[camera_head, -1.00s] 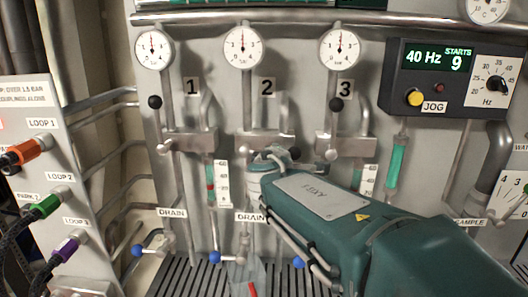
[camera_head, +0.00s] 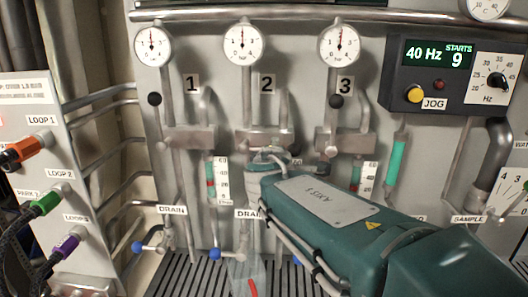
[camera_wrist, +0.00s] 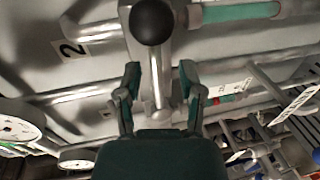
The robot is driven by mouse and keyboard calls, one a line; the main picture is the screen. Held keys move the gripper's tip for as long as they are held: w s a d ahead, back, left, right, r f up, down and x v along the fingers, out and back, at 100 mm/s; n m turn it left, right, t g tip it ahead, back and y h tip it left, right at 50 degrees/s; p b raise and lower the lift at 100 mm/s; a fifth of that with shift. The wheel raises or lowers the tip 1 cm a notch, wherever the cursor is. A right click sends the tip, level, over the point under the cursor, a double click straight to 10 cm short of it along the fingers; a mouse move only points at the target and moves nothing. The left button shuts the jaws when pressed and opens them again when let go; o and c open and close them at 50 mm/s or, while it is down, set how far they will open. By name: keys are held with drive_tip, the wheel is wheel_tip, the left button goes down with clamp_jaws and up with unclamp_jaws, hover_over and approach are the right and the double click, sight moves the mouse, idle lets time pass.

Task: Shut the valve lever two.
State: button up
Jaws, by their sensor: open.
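The lever of valve two has a black ball knob (camera_wrist: 153,22) and a pale metal rod (camera_wrist: 157,88) in the wrist view. My gripper (camera_wrist: 160,74) is open, with one finger on each side of the rod. Gaps show between the rod and both fingers. The knob stands beyond the fingertips. In the head view, my gripper (camera_head: 270,160) is in front of valve two's grey block (camera_head: 250,137), below the number 2 label (camera_head: 267,85). The dark knob (camera_head: 295,150) shows just right of my gripper; most of the lever is hidden there.
The neighbouring levers have upright black knobs, one at valve one (camera_head: 154,99) and one at valve three (camera_head: 336,101). Blue-knobbed drain handles (camera_head: 137,247) sit low down. A control box (camera_head: 450,75) juts out at right; hose couplings (camera_head: 45,203) are at left.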

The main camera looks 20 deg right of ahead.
drive_tip(key=v, duration=1)
drive_tip(key=shift+s, duration=0.2)
drive_tip(key=shift+a+f, duration=0.1)
drive_tip(key=s+d+f+m+g, duration=0.3)
drive_tip(key=s+f+m+g, duration=0.2)
drive_tip(key=s+f+m, duration=0.4)
drive_tip(key=s+a+f+m+g+y, duration=0.4)
drive_tip(key=s+a+f+y, duration=0.1)
drive_tip(key=f, duration=0.5)
drive_tip(key=shift+s+y, duration=0.5)
drive_tip(key=shift+s, duration=0.3)
